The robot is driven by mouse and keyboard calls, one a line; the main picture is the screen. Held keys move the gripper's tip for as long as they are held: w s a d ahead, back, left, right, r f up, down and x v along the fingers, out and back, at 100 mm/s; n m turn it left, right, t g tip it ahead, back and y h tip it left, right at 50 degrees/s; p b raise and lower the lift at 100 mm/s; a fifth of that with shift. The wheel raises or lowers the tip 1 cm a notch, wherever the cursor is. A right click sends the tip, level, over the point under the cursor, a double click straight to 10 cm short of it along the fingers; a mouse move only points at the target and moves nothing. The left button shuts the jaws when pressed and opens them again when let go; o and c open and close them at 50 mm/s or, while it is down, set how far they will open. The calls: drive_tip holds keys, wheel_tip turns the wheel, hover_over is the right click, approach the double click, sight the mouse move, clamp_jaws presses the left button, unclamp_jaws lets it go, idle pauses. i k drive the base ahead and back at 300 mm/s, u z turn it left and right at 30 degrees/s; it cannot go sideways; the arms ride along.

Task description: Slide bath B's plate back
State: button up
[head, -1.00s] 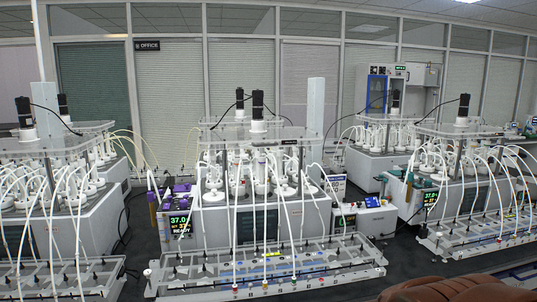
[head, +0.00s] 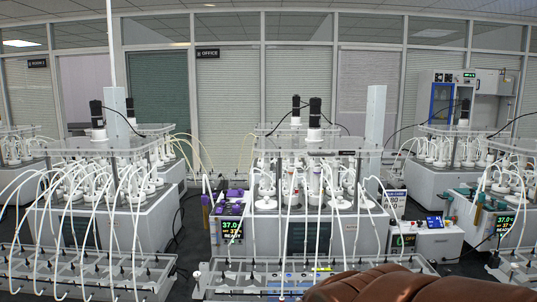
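Three water baths with clear top plates stand in a front row in the head view. The middle bath (head: 340,230) has a clear plate (head: 350,146) lying level over its white-capped bottles, with black stirrer motors (head: 315,110) above it. Its display (head: 232,230) reads 37.0 and READY. The left bath (head: 125,222) has a similar plate (head: 75,147), and the right bath (head: 478,212) is partly cut off by the picture edge. I cannot read a letter marking any bath as B. My gripper is not in view.
Clear tube racks (head: 75,272) stand in front of the baths, joined to them by many looping white tubes. A brown padded shape (head: 420,285) fills the bottom right and hides part of the middle rack. A small control unit (head: 430,240) stands right of the middle bath.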

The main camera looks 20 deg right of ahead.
sight(342, 146)
drive_tip(key=u, duration=0.05)
drive_tip(key=i, duration=1.2)
drive_tip(key=z, duration=0.7)
